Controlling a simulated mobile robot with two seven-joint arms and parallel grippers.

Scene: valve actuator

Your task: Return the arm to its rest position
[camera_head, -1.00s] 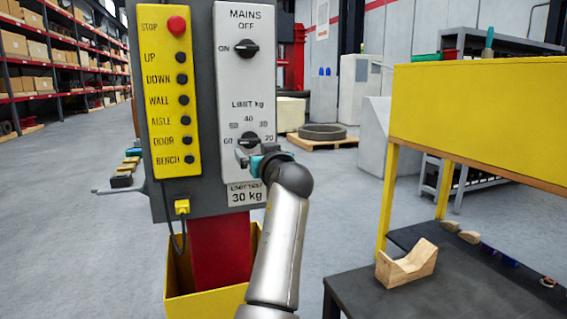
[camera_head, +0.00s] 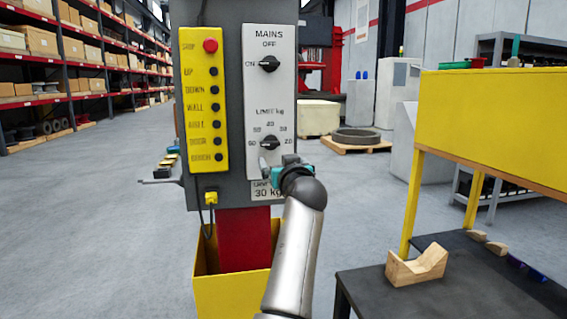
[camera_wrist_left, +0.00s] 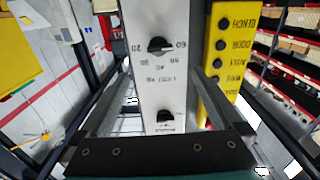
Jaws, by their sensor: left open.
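The grey-and-white control panel (camera_head: 285,100) stands ahead, with a black MAINS knob (camera_head: 269,63) at ON or close to it and a black LIMIT kg knob (camera_head: 269,143) lower down. My left gripper (camera_head: 276,165) is in front of the panel, just below the limit knob, and partly covers the 30 kg label (camera_head: 264,194). In the left wrist view the two fingers are apart and empty, with the limit knob (camera_wrist_left: 160,45) showing beyond the gap and not gripped. The limit knob's exact setting is hard to read. My right gripper is not in view.
A yellow button strip (camera_head: 203,110) sits left of the knobs. A yellow bin (camera_head: 230,296) stands below the panel. At right, a dark table (camera_head: 405,300) holds a wooden cradle (camera_head: 417,266) under a yellow board (camera_head: 490,115). Open floor lies to the left.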

